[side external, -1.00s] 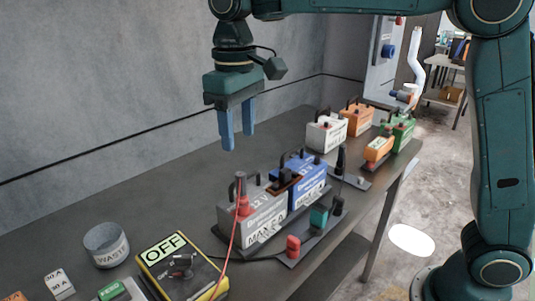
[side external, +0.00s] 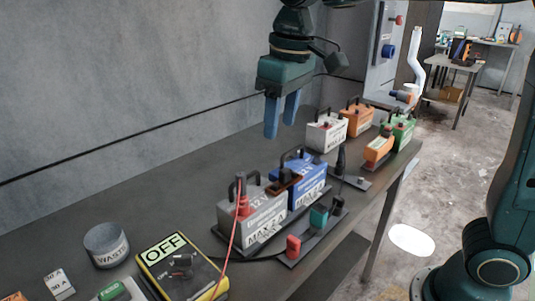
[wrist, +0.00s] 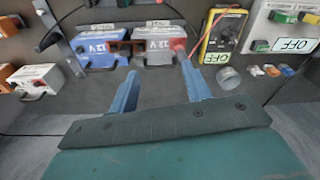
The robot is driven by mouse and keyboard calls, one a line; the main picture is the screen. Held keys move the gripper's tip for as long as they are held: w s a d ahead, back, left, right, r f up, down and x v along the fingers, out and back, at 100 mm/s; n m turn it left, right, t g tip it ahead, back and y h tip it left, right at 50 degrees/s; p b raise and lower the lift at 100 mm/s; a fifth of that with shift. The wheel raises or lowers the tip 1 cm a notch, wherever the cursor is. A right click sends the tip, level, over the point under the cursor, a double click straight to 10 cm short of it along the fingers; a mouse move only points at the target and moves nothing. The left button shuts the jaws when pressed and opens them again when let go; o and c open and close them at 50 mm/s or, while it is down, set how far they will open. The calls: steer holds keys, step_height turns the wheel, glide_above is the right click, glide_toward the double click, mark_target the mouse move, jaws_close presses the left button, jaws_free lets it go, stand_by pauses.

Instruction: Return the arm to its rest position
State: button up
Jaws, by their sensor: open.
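My gripper (side external: 281,117) hangs in the air above the back of the bench (side external: 150,215), pointing down. Its two blue fingers are apart with nothing between them. In the wrist view my gripper (wrist: 160,85) also shows open and empty over bare bench top. The grey 12 V battery (side external: 252,216) and the blue battery (side external: 305,182) stand side by side in front of and below the fingers, not touched by them. The upper links of my arm are mostly out of the side view.
A yellow meter (side external: 180,265) reading OFF and a grey waste cup (side external: 106,245) are at the near left. White (side external: 326,131), orange (side external: 357,117) and green (side external: 401,130) batteries stand at the far end. A wall (side external: 130,90) runs behind the bench.

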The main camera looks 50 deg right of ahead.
steer(key=s+d+f+m+t, duration=0.1)
steer(key=s+d+f+t, duration=0.1)
steer(key=s+d, duration=0.3)
steer(key=s+d+f+m+t, duration=0.1)
steer(key=s+d+f, duration=0.3)
steer(key=s, duration=0.9)
steer(key=shift+s+d+f+t, duration=0.3)
steer(key=shift+s+d+t, duration=0.05)
steer(key=shift+d+t, duration=0.25)
